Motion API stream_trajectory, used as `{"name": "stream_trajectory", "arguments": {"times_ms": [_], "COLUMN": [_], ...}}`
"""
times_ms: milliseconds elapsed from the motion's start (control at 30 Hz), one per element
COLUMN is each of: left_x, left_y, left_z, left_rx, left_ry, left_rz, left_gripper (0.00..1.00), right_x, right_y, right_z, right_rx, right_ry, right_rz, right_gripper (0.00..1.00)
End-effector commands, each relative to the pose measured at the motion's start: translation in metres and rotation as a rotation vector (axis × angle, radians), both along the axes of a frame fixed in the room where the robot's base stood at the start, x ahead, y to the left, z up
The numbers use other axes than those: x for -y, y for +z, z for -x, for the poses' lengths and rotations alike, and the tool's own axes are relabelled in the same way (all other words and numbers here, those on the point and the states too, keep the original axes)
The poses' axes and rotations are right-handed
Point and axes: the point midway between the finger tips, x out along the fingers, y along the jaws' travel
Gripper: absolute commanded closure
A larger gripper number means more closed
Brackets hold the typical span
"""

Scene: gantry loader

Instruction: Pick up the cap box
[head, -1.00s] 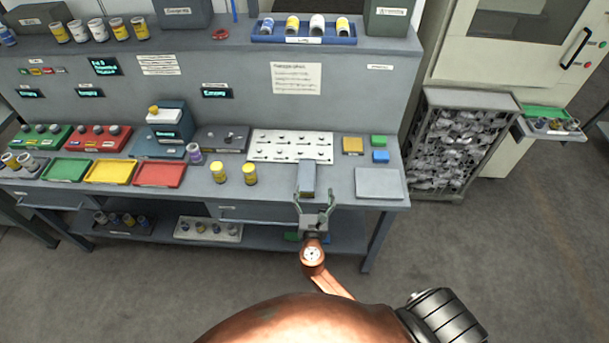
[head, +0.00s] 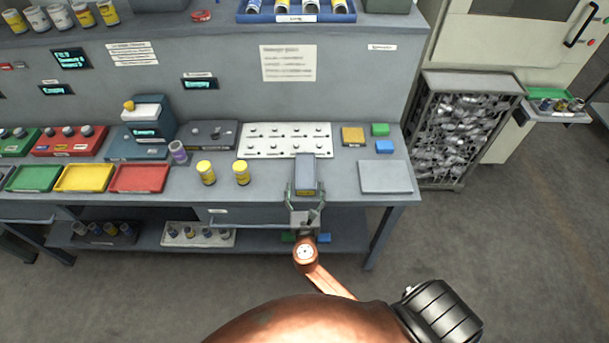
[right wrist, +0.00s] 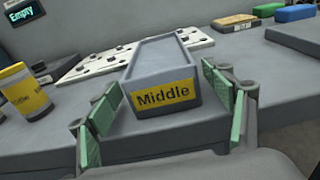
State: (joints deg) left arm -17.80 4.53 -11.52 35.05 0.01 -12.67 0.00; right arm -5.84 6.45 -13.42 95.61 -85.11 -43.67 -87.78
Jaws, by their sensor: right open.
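The box that fits the cap box is a grey, open-topped box (head: 306,170) with a yellow label, standing at the front edge of the bench. In the right wrist view this box (right wrist: 164,80) reads "Middle" on its near face. My right gripper (head: 305,192) is open, with one finger on each side of the near end of the box. In the right wrist view a gap shows between each green finger pad and the box, so it is not gripped. My left gripper is not in view.
Two yellow-labelled cans (head: 206,173) stand left of the box. A white plate with holes (head: 285,140) lies behind it. A flat grey plate (head: 385,177) lies to the right, with small yellow, green and blue blocks (head: 384,147) behind. A wire cage (head: 465,130) stands beyond the bench.

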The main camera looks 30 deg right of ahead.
Motion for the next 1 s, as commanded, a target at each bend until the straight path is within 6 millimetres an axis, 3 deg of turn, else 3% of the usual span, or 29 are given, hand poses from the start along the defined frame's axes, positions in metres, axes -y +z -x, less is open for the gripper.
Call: {"name": "stream_trajectory", "arguments": {"times_ms": [500, 800, 1000], "left_x": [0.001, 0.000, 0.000], "left_y": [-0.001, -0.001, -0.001], "left_z": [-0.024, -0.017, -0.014], "left_rx": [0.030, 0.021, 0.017], "left_ry": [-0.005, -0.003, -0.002], "left_rz": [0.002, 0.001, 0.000], "left_gripper": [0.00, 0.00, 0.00], "right_x": [0.034, 0.036, 0.036], "right_y": [0.002, 0.002, 0.002], "right_z": [-0.054, -0.057, -0.057], "right_rx": [0.001, 0.000, 0.000], "right_ry": [0.000, 0.000, 0.000], "right_rz": [0.001, 0.000, 0.000], "right_gripper": [0.25, 0.26, 0.40]}}
